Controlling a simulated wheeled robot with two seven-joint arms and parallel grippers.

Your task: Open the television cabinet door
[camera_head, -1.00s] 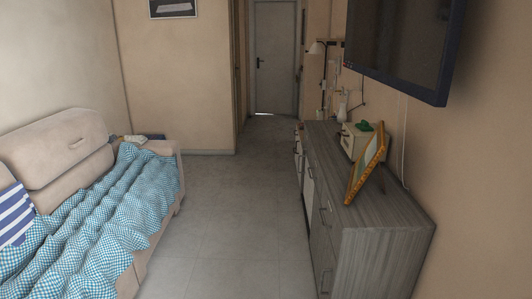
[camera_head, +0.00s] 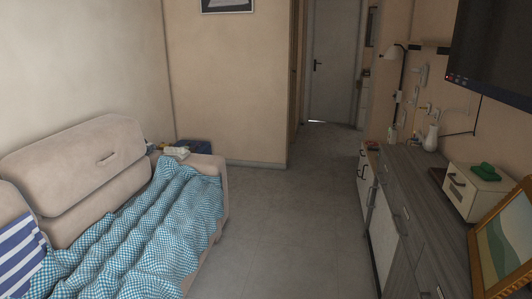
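The television cabinet (camera_head: 408,216) is a long, low grey wood-grain unit along the right wall, below the wall-mounted television (camera_head: 496,50). Its front faces the walkway and shows doors and drawers with metal handles. A pale door panel (camera_head: 382,232) shows on the front toward the far end. The fronts look closed from this steep angle. Neither of my grippers is in view.
A beige sofa (camera_head: 75,160) with a blue checked blanket (camera_head: 135,240) lines the left side. Grey floor (camera_head: 285,220) lies clear between sofa and cabinet. A picture frame (camera_head: 505,240), small cream box (camera_head: 475,190) and white vase (camera_head: 431,137) stand on the cabinet. A door (camera_head: 333,65) is at the back.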

